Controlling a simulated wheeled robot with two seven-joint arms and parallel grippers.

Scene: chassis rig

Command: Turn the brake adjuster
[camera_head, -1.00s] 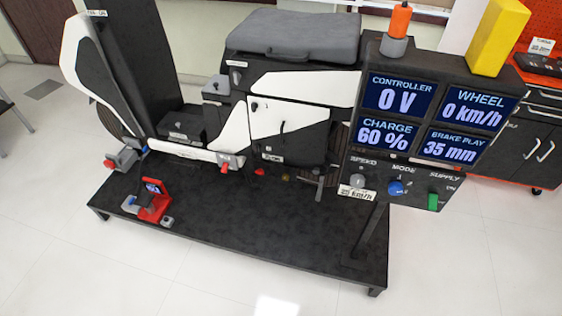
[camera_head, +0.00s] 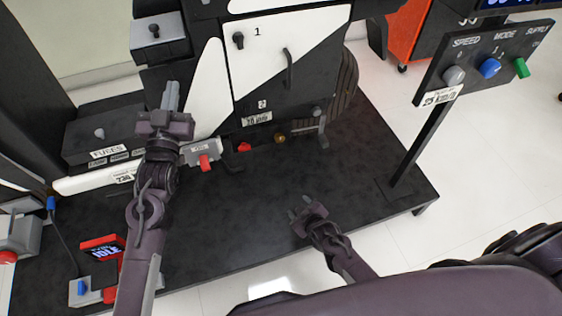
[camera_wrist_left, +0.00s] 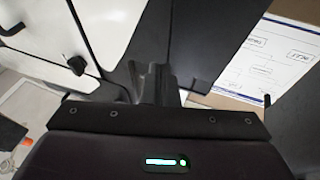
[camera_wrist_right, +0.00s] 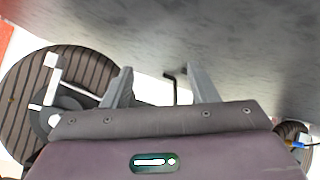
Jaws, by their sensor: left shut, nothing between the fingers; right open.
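A small brass-coloured knob (camera_head: 281,138) sits low beside the rear wheel, with a red knob (camera_head: 244,147) to its left. No readable label tells me which part is the brake adjuster. My left gripper (camera_head: 171,96) is shut and empty, raised in front of the dark body left of the white panel; its fingers also show in the left wrist view (camera_wrist_left: 155,82). My right gripper (camera_head: 298,207) is open and empty over the black platform, in front of and below the brass knob and apart from it. Its spread fingers show in the right wrist view (camera_wrist_right: 160,88).
The control post (camera_head: 480,65) with speed, mode and supply knobs stands at the right. A red-levered grey block (camera_head: 203,151) is beside my left forearm. A red display device (camera_head: 103,249) lies at the left. The right part of the platform (camera_head: 370,160) is clear.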

